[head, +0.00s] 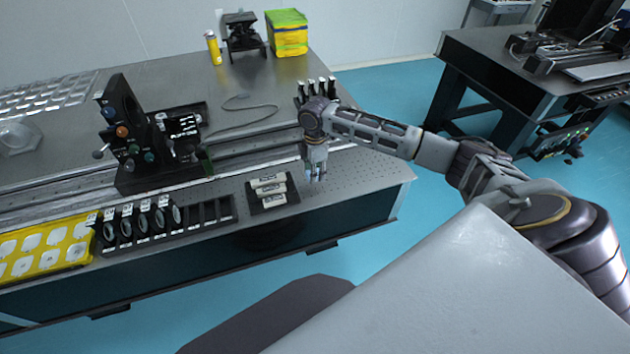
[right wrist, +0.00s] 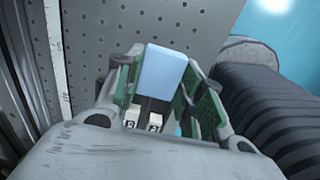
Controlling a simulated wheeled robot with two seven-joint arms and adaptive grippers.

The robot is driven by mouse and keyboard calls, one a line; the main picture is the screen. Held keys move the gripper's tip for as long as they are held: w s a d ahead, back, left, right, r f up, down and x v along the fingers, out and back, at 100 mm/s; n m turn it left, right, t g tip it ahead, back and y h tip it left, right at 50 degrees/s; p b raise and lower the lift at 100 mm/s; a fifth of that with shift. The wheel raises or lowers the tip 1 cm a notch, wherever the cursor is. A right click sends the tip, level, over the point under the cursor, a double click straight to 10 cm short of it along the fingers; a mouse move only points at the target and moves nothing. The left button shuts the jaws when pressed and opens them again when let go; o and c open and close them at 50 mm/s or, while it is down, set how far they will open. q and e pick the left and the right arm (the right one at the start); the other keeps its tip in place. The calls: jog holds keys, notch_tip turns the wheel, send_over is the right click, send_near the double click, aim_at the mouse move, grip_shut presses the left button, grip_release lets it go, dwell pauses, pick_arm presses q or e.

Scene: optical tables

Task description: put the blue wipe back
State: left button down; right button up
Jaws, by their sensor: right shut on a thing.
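The blue wipe (right wrist: 165,70) is a small light-blue block in the right wrist view. It sits between the two fingers of my right gripper (right wrist: 162,92), which is shut on it. In the head view my right gripper (head: 315,172) points down over the perforated front strip of the optical table, just right of a small black tray. The wipe is mostly hidden by the fingers there, and I cannot tell its height above the table. My left gripper is not in view.
The small black tray (head: 253,201) holds white pieces. A black slotted rack (head: 226,210) with round optics stands left of it. A black optical mount (head: 130,135) stands on the rail. A yellow-green box (head: 287,36) and a yellow can (head: 213,48) stand at the back. The table's front right corner is clear.

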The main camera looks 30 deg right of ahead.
aim_at(315, 187)
jog(key=shift+f, duration=2.45)
jog(key=o, duration=1)
jog(key=shift+f, duration=0.1)
notch_tip(315, 187, up, 12)
jog(key=shift+r, duration=0.15)
